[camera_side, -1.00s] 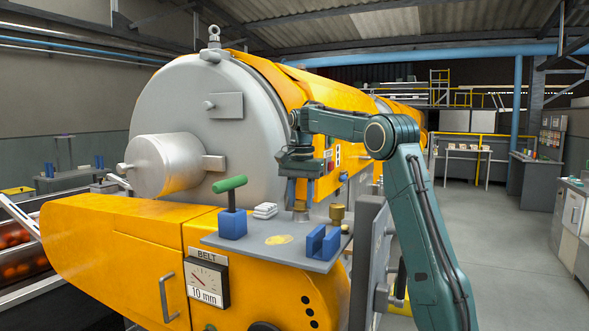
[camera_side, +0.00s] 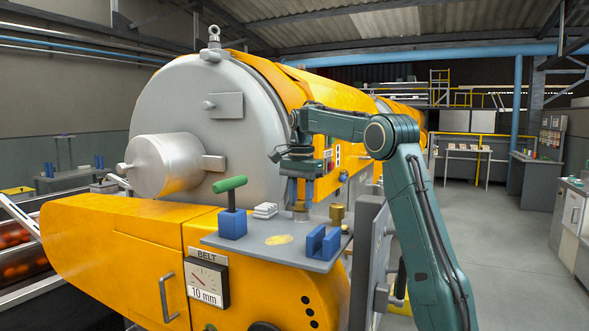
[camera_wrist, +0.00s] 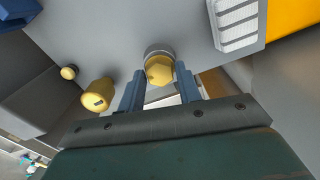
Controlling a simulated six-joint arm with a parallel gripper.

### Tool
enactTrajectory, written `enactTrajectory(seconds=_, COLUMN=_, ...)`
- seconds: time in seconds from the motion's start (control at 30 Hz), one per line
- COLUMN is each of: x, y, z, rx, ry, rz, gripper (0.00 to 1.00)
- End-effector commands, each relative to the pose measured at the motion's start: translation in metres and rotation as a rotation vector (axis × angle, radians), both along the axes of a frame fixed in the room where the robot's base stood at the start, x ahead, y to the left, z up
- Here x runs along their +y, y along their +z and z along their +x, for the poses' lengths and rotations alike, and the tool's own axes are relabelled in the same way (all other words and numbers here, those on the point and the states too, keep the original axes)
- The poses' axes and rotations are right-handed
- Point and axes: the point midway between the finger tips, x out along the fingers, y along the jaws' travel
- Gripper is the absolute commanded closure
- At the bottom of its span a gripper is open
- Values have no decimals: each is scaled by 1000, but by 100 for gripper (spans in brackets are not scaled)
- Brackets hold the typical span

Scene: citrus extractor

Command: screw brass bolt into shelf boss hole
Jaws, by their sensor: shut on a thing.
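The brass bolt shows its hex head (camera_wrist: 159,71) in the wrist view, between the two fingers of my gripper (camera_wrist: 159,82). My gripper is shut on the bolt, with one blue-grey finger on each side of the head. The grey round boss (camera_wrist: 158,51) is directly at the bolt, on the grey shelf (camera_wrist: 110,35). In the side view my gripper (camera_side: 300,203) points down over the back of the shelf (camera_side: 265,254), and the boss (camera_side: 300,216) is just under the fingertips. The fingers hide the bolt there. How deep the bolt sits in the hole cannot be told.
A brass fitting (camera_side: 336,214) stands close to the right of my gripper. The shelf also holds a blue slotted block (camera_side: 322,245), a blue block (camera_side: 232,226) with a green-handled tool (camera_side: 230,184), a white ribbed piece (camera_side: 265,210) and a yellow patch (camera_side: 278,239).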

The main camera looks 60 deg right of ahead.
Motion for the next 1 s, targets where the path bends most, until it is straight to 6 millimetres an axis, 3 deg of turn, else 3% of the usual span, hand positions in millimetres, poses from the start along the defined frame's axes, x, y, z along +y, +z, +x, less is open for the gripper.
enactTrajectory(seconds=1.0, x=0, y=0, z=0, rx=-2, ry=-174, rz=-2, gripper=91)
